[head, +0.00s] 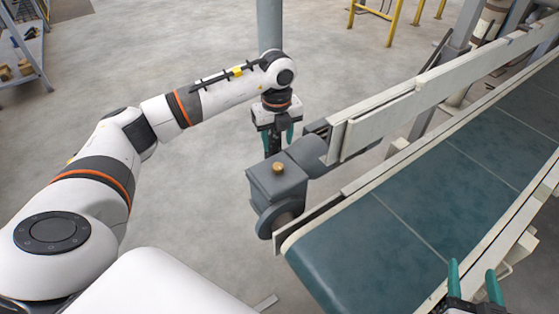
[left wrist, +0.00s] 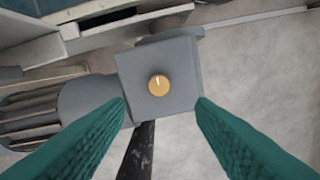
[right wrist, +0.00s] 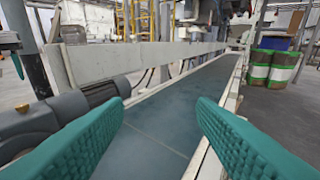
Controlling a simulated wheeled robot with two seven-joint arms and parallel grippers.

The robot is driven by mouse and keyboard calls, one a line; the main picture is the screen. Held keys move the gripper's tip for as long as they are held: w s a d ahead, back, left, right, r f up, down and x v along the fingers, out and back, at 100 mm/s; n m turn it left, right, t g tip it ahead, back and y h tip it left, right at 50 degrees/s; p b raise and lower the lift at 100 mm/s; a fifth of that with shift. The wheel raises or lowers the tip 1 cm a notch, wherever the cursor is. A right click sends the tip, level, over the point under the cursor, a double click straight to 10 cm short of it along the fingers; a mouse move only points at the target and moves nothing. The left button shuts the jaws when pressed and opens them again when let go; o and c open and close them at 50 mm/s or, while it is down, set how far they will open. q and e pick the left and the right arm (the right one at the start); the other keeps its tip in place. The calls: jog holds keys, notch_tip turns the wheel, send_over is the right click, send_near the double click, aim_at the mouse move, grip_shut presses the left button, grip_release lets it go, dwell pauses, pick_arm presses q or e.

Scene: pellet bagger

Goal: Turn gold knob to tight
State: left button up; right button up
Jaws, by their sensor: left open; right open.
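The gold knob (head: 278,168) sits on top of a grey box-shaped housing (head: 270,185) at the near end of the conveyor. In the left wrist view the gold knob (left wrist: 158,85) is round, with a pale pointer mark toward the top of the picture. My left gripper (head: 278,148) is open and empty, pointing down; in its wrist view its green fingers stand apart on either side below the knob, not touching it. My right gripper (head: 474,270) is open and empty over the conveyor's near right side. Any tight marking is not legible.
The conveyor belt (head: 400,215) runs from the near middle to the upper right, with pale side rails (head: 420,100). A grey motor (right wrist: 95,92) joins the housing. A grey post (head: 269,25) stands behind my left gripper. Open floor lies left of the housing.

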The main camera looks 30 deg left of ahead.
aim_at(278, 166)
pick_arm(q)
notch_tip(278, 166, down, 8)
jog(key=shift+f+b, duration=0.1)
jog(key=shift+b, duration=0.9)
jog(key=shift+f, duration=0.35)
pick_arm(e)
notch_tip(278, 166, up, 9)
jog(key=a+t+y, duration=0.1)
jog(key=t+y, duration=0.1)
jog(key=t, duration=0.4)
jog(key=shift+s+a, duration=0.15)
jog(key=shift+s, duration=0.1)
jog(key=shift+f, duration=0.1)
pick_arm(q)
jog(key=c, duration=1)
jog(key=shift+o, duration=0.2)
pick_arm(e)
jog(key=shift+w, duration=0.1)
